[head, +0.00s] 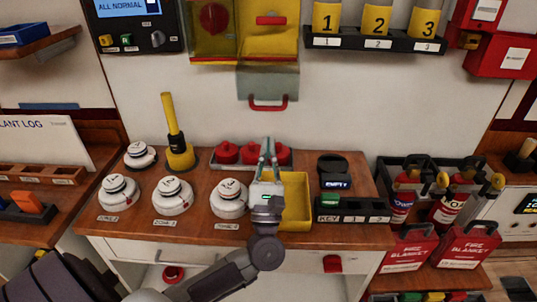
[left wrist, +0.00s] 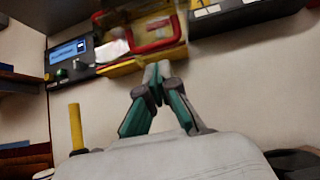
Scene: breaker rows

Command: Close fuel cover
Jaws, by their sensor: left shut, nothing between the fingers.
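A yellow wall box (head: 215,48) with a red round part inside sits at the top of the head view. A grey-green flap (head: 268,84) with a red handle (head: 268,105) hangs below its right side; it looks like the fuel cover, hanging open. In the left wrist view the yellow box (left wrist: 120,68) and a red-framed panel (left wrist: 155,30) show beyond the fingertips. My left gripper (head: 267,143) is shut and empty, pointing up over the table, below the flap in the picture and apart from it. It also shows in the left wrist view (left wrist: 157,72). My right gripper is out of view.
White round knobs (head: 228,198), a yellow upright handle (head: 173,125), red caps (head: 227,153) and a yellow tray (head: 297,200) crowd the table around my left gripper. A rack of yellow numbered cups (head: 375,42) is on the wall at right. Bare wall surrounds the flap.

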